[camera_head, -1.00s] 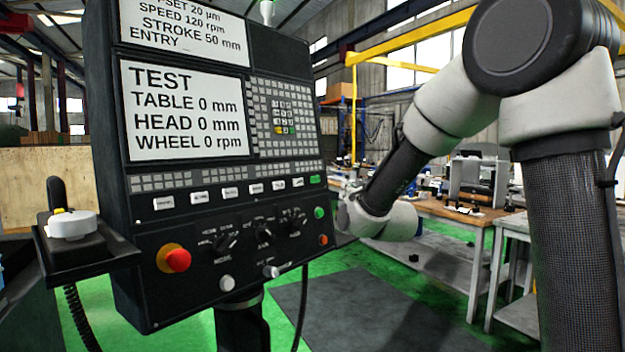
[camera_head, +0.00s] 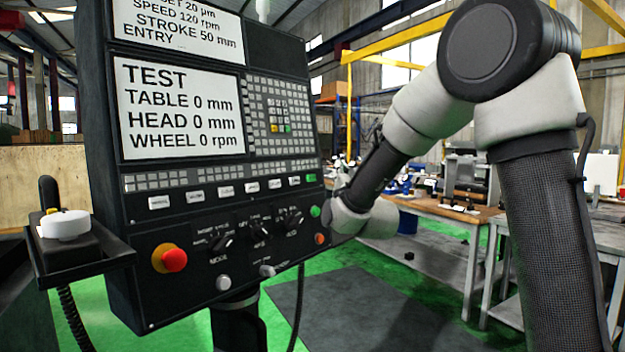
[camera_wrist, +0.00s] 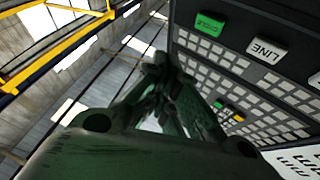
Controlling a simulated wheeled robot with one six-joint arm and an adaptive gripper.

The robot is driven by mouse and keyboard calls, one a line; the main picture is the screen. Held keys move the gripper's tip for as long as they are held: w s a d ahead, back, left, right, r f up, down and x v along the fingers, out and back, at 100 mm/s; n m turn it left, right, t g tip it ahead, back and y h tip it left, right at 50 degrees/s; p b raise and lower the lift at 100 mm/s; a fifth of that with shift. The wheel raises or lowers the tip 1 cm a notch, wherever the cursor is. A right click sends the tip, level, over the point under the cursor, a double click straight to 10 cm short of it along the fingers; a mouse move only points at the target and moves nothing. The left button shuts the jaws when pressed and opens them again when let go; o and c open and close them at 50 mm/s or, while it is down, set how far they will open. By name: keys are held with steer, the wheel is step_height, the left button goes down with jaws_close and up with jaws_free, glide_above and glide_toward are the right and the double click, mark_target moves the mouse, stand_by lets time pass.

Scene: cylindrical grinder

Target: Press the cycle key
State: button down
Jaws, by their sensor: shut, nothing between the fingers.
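The control panel (camera_head: 130,240) stands at the left in the head view, facing my arm. The cycle key is a green key at the right end of a row of light keys; it reads CYCLE in the wrist view (camera_wrist: 209,24) and also shows in the head view (camera_head: 311,178). My gripper (camera_wrist: 160,68) is shut and empty in the wrist view. Its fingertips appear left of and below the cycle key there, apart from it in the picture; their depth to the panel is unclear. In the head view my gripper is hidden behind my wrist and the panel's edge.
A red emergency button (camera_head: 175,260), knobs and a green round button (camera_head: 315,211) lie lower on the panel. A handwheel box (camera_head: 66,226) juts out at left. A workbench (camera_head: 440,208) stands behind my arm.

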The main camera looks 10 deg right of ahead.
glide_toward(314, 166)
steer(key=shift+w+d+r, duration=0.15)
steer(key=shift+w+r, duration=0.25)
steer(key=shift+w, duration=0.25)
steer(key=shift+w+d+r, duration=0.15)
steer(key=shift+w+r, duration=0.25)
steer(key=shift+w, duration=0.25)
steer(key=shift+w+a, duration=0.1)
stand_by(0.4)
steer(key=shift+w+a, duration=0.15)
steer(key=shift+w, duration=0.05)
steer(key=shift+w+a+f, duration=0.15)
steer(key=shift+w+a, duration=0.1)
steer(key=shift+w, duration=0.1)
stand_by(0.7)
stand_by(0.3)
steer(key=shift+s+d, duration=0.5)
steer(key=shift+s, duration=0.15)
steer(key=s+d, duration=0.1)
steer(key=s, duration=0.1)
steer(key=s+d+r, duration=0.1)
steer(key=d, duration=0.1)
steer(key=shift+s+d+r, duration=0.1)
steer(key=shift+s, duration=0.3)
